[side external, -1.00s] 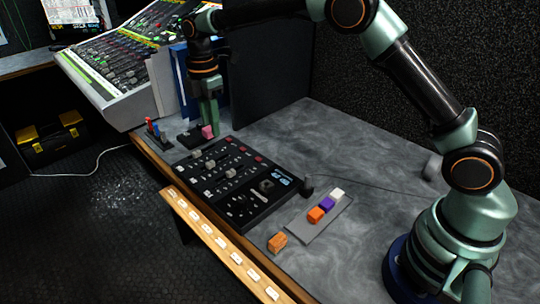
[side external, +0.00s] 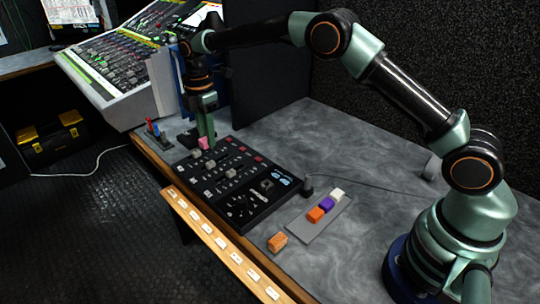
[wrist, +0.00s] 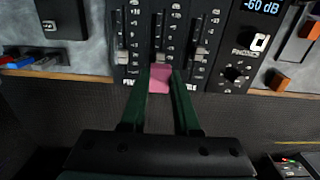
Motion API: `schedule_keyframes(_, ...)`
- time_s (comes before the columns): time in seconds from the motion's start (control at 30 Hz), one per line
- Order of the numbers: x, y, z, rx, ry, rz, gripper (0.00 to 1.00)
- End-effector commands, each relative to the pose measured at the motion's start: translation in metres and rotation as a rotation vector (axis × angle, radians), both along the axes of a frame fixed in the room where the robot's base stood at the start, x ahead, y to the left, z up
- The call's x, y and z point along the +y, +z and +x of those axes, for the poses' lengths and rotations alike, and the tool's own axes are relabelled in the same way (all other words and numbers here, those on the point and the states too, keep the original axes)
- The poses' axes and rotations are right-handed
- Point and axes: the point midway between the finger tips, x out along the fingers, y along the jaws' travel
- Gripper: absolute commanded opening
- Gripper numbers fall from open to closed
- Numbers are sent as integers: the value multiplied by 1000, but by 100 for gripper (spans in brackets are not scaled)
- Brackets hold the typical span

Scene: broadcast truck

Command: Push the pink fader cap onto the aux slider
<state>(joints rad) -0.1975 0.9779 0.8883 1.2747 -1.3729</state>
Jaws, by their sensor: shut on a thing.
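My gripper (wrist: 163,82) is shut on the pink fader cap (wrist: 160,76), holding it between the two green fingers in the wrist view. In the side view the pink cap (side external: 203,142) shows beside my gripper (side external: 208,145) at the far end of the black slider panel (side external: 240,200). In the wrist view the cap is in front of the lower end of the middle slider (wrist: 160,57), with slider stems on its left (wrist: 122,55) and right (wrist: 200,50). I cannot read which slider is labelled aux, nor tell whether the cap touches a stem.
A grey tray (side external: 322,228) holds orange, purple and white caps; an orange block (side external: 278,242) lies in front of it. A small rack with blue and red pieces (side external: 156,132) stands at the far left. A large mixing console (side external: 125,65) is behind. The right tabletop is mostly clear.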

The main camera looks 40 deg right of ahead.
Motion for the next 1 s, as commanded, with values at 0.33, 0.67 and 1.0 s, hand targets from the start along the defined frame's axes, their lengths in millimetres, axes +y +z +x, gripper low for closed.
schedule_keyframes(0.33,0,-31,0,2,0,0,0)
schedule_keyframes(0.67,0,-44,-1,1,0,0,0)
schedule_keyframes(1.0,0,-44,0,1,0,0,0)
